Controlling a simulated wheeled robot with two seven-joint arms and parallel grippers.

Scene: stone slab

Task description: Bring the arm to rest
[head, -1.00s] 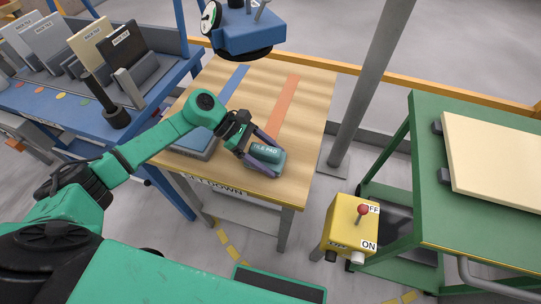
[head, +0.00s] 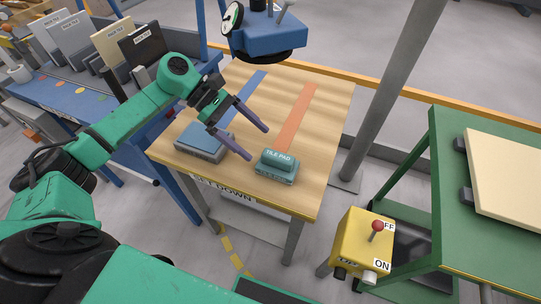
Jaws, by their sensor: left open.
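My left gripper (head: 256,141) is open and empty above the wooden set-down table (head: 330,105). Its two purple fingers are spread apart and point down to the right. The teal tile pad (head: 277,167) rests on the table near its front edge, just beyond the fingertips and apart from them. My left arm reaches in from the left with its elbow raised. My right gripper does not show.
A blue-grey block (head: 200,141) lies on the table below the gripper. A blue suction device (head: 265,35) hangs over the table's back. A yellow switch box (head: 361,240) and green stand (head: 440,200) are at right. A blue tile rack (head: 75,95) is at left.

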